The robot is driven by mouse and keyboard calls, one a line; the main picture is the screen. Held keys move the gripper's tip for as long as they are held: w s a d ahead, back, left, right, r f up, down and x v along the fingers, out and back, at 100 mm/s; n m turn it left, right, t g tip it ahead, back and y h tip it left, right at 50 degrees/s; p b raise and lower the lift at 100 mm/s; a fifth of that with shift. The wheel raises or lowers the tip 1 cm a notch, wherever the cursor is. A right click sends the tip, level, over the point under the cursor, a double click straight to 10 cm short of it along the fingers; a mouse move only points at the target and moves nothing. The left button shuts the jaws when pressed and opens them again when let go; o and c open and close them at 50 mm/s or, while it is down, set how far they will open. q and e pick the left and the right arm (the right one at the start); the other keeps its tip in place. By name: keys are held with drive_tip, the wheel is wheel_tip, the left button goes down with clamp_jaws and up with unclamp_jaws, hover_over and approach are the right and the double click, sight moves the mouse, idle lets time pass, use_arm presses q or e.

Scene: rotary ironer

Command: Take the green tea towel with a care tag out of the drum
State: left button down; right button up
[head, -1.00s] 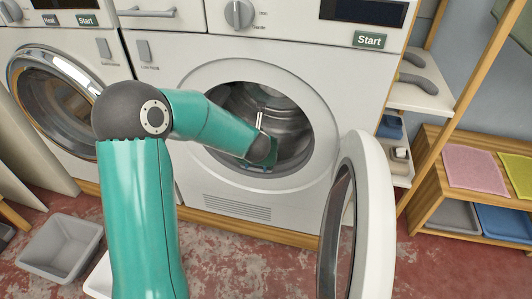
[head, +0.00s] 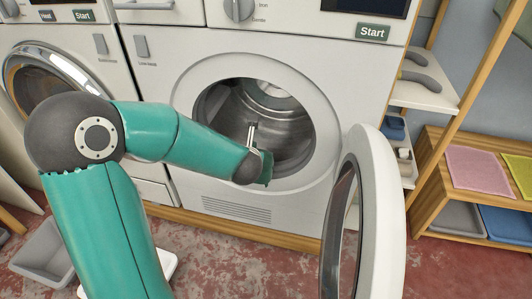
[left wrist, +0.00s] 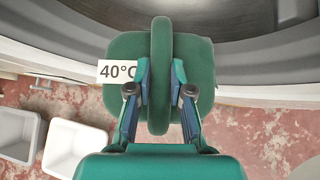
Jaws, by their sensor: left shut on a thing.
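My left gripper (left wrist: 161,78) is shut on the green tea towel (left wrist: 201,62), pinching a raised fold in its middle. A white care tag reading 40°C (left wrist: 115,71) sticks out from the towel's left side. In the head view the towel (head: 267,169) shows as a small dark green patch beside my left gripper (head: 260,158), at the lower front of the drum opening. My forearm and wrist hide part of it. The visible inside of the drum (head: 228,104) looks empty. My right gripper is in neither view.
The round door (head: 391,215) stands open to the right of the opening. A wooden rack (head: 440,180) with pink and yellow-green cloths is further right. Grey and white tubs (head: 45,250) stand on the red floor at left.

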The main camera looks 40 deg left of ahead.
use_arm(q)
drive_tip(key=s+d+b, duration=0.1)
drive_tip(key=s+d, duration=0.2)
drive_tip(key=s, duration=0.2)
drive_tip(key=shift+s, duration=0.4)
drive_tip(key=shift+d, duration=0.1)
idle(0.6)
